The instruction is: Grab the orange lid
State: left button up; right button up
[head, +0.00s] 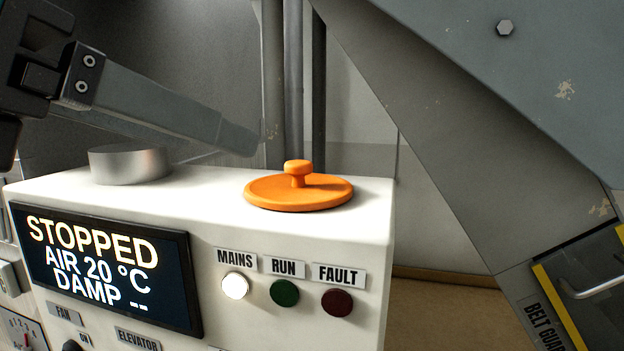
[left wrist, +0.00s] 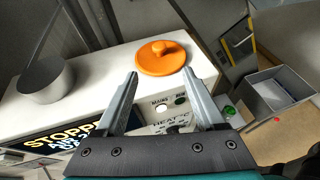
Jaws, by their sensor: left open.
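The orange lid (head: 325,192), a flat disc with a round knob on top, lies on the white top of the control box (head: 210,205), near its right end. It also shows in the left wrist view (left wrist: 152,64), just beyond my fingertips. My left gripper (head: 245,138) comes in from the left, above the box top and to the left of the lid. In the left wrist view my left gripper (left wrist: 160,73) is open and empty, its two fingers apart and pointing toward the lid. My right gripper is not in view.
An open metal cylinder (head: 130,165) stands on the box top to the left, below my left gripper. The display (head: 105,265) reads STOPPED. A grey sloping housing (head: 480,130) rises at the right. A grey bin (left wrist: 283,95) shows at right in the left wrist view.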

pick_arm(q)
send_near(295, 163)
jog(key=x, duration=0.5)
jog(key=shift+s+f, duration=0.1)
jog(key=shift+f, duration=0.35)
jog(key=shift+x, duration=0.8)
jog(key=x, duration=0.3)
jog(key=shift+w+d+r, duration=0.25)
jog(key=shift+w, duration=0.2)
jog(key=shift+w+d+f, duration=0.15)
jog(key=shift+w, duration=0.1)
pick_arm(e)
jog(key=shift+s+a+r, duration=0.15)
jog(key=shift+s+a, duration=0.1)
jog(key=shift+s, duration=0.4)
pick_arm(q)
grip_shut()
